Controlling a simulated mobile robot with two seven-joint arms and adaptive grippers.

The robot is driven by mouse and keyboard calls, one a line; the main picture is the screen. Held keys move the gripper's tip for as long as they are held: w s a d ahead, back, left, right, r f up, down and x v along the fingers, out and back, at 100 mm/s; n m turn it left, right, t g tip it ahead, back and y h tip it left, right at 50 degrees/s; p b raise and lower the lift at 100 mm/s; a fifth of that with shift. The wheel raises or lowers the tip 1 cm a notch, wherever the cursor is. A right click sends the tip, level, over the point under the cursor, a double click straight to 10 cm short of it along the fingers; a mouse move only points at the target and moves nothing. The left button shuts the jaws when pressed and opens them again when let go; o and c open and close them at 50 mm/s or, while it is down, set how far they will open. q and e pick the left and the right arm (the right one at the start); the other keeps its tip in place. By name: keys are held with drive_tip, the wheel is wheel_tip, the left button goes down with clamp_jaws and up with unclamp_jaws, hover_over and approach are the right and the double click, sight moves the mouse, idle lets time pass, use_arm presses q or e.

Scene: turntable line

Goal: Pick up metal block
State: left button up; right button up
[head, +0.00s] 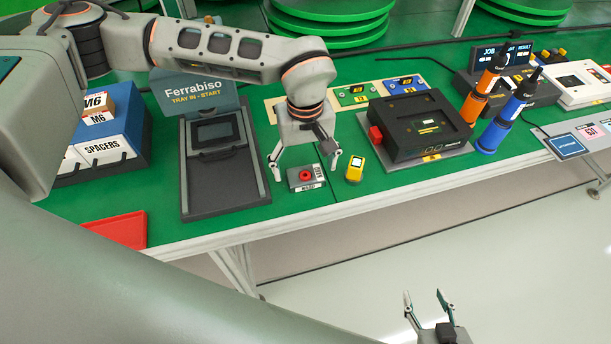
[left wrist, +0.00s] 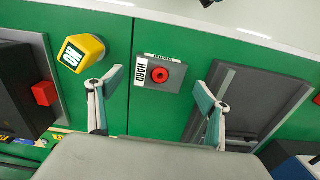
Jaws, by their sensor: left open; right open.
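The metal block (head: 294,181) is a small grey block with a red round knob and a white label. It lies on the green bench near its front edge. In the left wrist view the block (left wrist: 177,88) shows the word HARD on its label. My left gripper (head: 306,174) is open above the block, its two fingers spread to either side of it. In the left wrist view the left gripper (left wrist: 157,92) has the block between and slightly beyond its fingertips, not touching. My right gripper (head: 424,298) is open and empty over the floor, off the bench.
A yellow gauge block (head: 354,168) stands close right of the metal block, a black fixture (head: 418,130) with a red knob behind it. A dark tray stand (head: 222,185) is at left. Orange (head: 485,85) and blue (head: 505,120) drivers stand further right.

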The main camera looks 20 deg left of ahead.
use_arm(q)
wheel_tip(320, 180, down, 2)
drive_tip(key=shift+f, duration=0.1)
drive_tip(key=c, duration=1.3)
wheel_tip(320, 180, up, 20)
drive_tip(key=shift+r+p, duration=0.1)
drive_tip(key=shift+p, duration=0.6)
